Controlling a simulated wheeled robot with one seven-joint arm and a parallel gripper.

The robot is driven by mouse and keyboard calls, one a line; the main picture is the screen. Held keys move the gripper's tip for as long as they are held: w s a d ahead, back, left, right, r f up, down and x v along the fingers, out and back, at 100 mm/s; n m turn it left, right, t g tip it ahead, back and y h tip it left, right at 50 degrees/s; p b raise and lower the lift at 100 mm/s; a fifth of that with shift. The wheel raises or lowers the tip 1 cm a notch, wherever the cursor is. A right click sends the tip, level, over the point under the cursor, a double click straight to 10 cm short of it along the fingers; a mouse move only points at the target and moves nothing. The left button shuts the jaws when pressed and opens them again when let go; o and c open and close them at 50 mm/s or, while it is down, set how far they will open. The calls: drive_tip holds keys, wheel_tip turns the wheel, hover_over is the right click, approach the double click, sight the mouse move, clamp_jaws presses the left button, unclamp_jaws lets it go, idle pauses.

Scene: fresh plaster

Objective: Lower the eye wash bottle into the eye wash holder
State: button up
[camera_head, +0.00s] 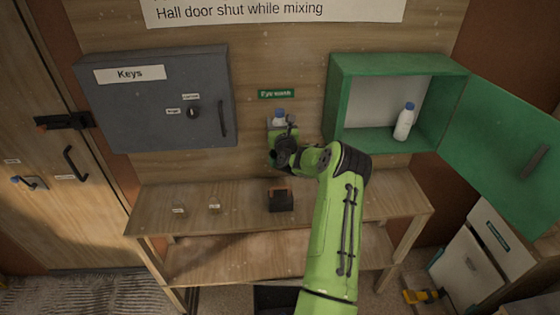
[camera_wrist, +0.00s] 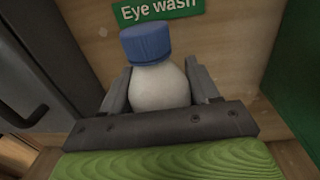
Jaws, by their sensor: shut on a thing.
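The eye wash bottle, white with a blue cap (camera_wrist: 147,44), stands roughly upright between the two grey fingers of my gripper (camera_wrist: 163,90). In the head view its cap and shoulder (camera_head: 279,116) show just below the green "Eye wash" sign (camera_head: 276,93) on the wooden wall. My gripper is shut on the bottle, at the wall above the bench. The bottle's lower part is hidden by my gripper and wrist. I cannot make out the eye wash holder clearly; my wrist covers that spot, so I cannot tell whether the bottle touches it.
A second white bottle with a blue cap (camera_head: 404,121) stands in the open green cabinet (camera_head: 336,95) to the right. A grey key box (camera_head: 160,125) hangs left. The wooden bench (camera_head: 235,192) below carries a small dark box (camera_head: 281,199) and small labelled items.

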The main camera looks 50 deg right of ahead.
drive_tip(key=shift+f, duration=0.9)
drive_tip(key=shift+r, duration=0.1)
drive_tip(key=shift+w+r, duration=0.1)
drive_tip(key=shift+w, duration=0.05)
drive_tip(key=shift+w+d, duration=0.45)
drive_tip(key=shift+w, duration=0.05)
drive_tip(key=shift+f+b, duration=0.8)
drive_tip(key=shift+f, duration=0.15)
drive_tip(key=shift+f+b, duration=1.95)
drive_tip(key=shift+f, duration=0.55)
idle(0.4)
